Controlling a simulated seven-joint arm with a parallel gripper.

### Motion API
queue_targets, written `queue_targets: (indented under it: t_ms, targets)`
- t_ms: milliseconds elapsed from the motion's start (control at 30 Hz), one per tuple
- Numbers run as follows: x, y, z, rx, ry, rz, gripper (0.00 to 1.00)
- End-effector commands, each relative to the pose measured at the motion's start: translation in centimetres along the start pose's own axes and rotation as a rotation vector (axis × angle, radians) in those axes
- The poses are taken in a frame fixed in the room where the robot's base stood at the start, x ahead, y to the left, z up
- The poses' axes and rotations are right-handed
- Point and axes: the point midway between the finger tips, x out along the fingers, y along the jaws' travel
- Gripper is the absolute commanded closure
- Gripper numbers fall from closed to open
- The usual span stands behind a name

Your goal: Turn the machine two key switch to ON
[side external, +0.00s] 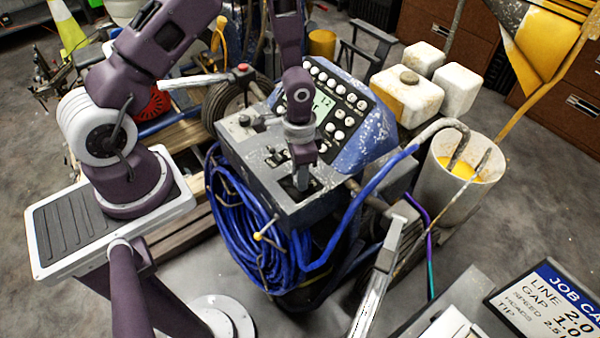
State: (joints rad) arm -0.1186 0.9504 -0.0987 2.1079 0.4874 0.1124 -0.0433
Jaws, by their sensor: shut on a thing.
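The striper's grey control box (240,150) stands in the middle of the side view, with a blue keypad console (365,125) behind it. My gripper (302,182) points down at the box's front right part. Its fingers are shut on a small part there, at a dark square plate, which I take to be the key switch. The fingers hide that part, so its ON or OFF position cannot be read. A small dark knob (245,120) sits at the box's far left corner.
A coiled blue hose (235,215) hangs below the box, and a blue hose arches on its right. A handlebar with a red button (243,68) is behind left. A white bucket (425,190) and a job card (550,305) are to the right.

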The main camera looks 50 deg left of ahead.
Motion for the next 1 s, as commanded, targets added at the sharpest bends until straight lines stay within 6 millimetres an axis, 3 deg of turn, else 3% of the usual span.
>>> queue_targets:
  t_ms: [300,333,433,767,1000]
  targets:
    - [-0.1,0.0,-0.1,0.003,0.003,-0.001,1.0]
    - [-0.1,0.0,-0.1,0.003,0.003,-0.001,0.66]
    - [0.0,0.0,-0.1,0.002,0.003,-0.001,0.48]
    - [-0.4,0.0,-0.1,0.001,0.003,0.0,0.48]
    - [-5.2,-0.1,-0.1,0.001,0.006,-0.002,0.48]
